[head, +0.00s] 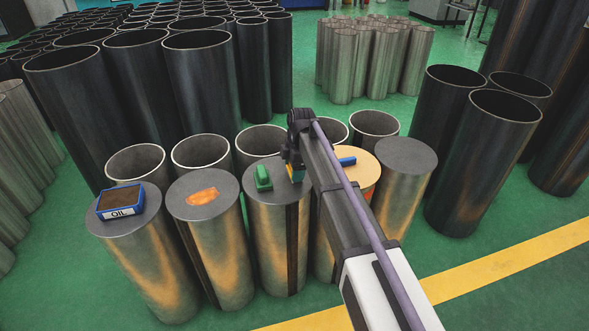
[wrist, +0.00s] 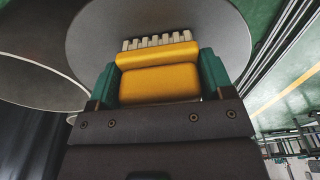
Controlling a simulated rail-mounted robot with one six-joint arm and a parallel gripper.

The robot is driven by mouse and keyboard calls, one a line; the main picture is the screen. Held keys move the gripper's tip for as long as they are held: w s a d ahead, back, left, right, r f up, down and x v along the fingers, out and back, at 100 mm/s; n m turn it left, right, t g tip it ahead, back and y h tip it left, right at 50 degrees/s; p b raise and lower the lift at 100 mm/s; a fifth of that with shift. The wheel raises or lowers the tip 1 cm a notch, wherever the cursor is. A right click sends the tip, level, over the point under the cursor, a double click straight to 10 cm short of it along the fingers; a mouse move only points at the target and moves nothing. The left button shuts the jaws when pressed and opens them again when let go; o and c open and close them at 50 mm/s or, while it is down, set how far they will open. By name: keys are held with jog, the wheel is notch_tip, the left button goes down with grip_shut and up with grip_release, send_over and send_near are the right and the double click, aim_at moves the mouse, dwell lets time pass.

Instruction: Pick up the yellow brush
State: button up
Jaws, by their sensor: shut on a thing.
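The yellow brush (wrist: 158,82) with pale bristles fills the middle of the wrist view. My gripper (wrist: 158,88) is shut on it, with a green finger at each side of the brush. The grey top of a flanged cylinder (wrist: 100,30) lies behind the brush. In the head view my gripper (head: 294,168) is over the right part of the middle cylinder's grey top (head: 272,187). Only a small bit of the yellow brush (head: 298,174) shows there, the rest hidden by my gripper. I cannot tell whether the brush touches the top.
A green object (head: 262,178) lies on the same top, left of my gripper. A blue oil tray (head: 120,202) and an orange patch (head: 202,196) are on cylinders to the left. A blue item (head: 346,162) lies on a tan top at right. Open pipes (head: 200,152) stand behind.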

notch_tip(320, 180, up, 10)
jog(key=p, duration=0.9)
jog(key=shift+r+p, duration=0.1)
jog(key=shift+p, duration=0.3)
jog(key=shift+f, duration=0.2)
jog(key=o, duration=0.4)
jog(key=shift+c, duration=1.2)
